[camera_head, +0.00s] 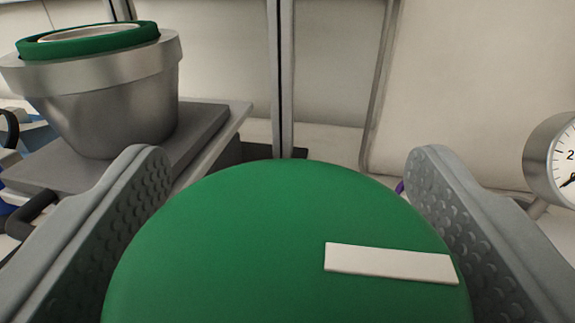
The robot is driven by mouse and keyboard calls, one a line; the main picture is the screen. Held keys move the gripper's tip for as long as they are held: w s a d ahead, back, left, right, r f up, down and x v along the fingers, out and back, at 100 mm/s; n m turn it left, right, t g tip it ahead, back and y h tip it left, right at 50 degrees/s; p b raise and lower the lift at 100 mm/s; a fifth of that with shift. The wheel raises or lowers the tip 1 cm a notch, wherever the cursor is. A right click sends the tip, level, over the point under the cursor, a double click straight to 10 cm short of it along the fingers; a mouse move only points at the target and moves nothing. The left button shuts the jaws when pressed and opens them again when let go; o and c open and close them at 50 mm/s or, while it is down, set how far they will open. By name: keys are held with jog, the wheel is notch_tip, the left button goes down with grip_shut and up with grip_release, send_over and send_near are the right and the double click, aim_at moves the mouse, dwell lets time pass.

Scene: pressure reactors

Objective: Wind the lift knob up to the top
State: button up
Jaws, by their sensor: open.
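A large round green knob (250,240) with a white rectangular mark (390,263) fills the lower middle of the head camera view. I take it to be the lift knob. The white mark lies on its right side, nearly level. My gripper (288,190) is open, with one grey textured finger on the left of the knob and one on the right. Whether the fingers touch the knob's sides cannot be told. The knob's lower part is cut off by the picture edge.
A metal vessel (110,95) with a green ring (90,38) on its rim stands on a grey plate (215,125) at the upper left. A vertical metal post (280,80) rises behind the knob. A round gauge (555,160) is at the right edge. Pale panels close the back.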

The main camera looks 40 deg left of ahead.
jog(key=c, duration=1)
jog(key=shift+h, duration=0.3)
jog(key=m+t+h, duration=0.1)
jog(key=m+h, duration=0.1)
jog(key=m+t+h, duration=0.1)
jog(key=t+h, duration=0.1)
jog(key=shift+w+d+m, duration=0.15)
jog(key=shift+m, duration=0.25)
jog(key=shift+w+d+m+t+h, duration=0.15)
jog(key=shift+m+t+h, duration=0.2)
jog(key=shift+m+h, duration=0.75)
jog(key=shift+s+d+m+t+h, duration=0.15)
jog(key=shift+m+t+h, duration=0.35)
jog(key=shift+h, duration=1)
jog(key=shift+w+d+m+t+h, duration=0.15)
jog(key=shift+m+t+h, duration=0.1)
jog(key=shift+m+h, duration=0.85)
jog(key=shift+d+h, duration=0.1)
jog(key=shift+h, duration=0.8)
jog(key=o, duration=1)
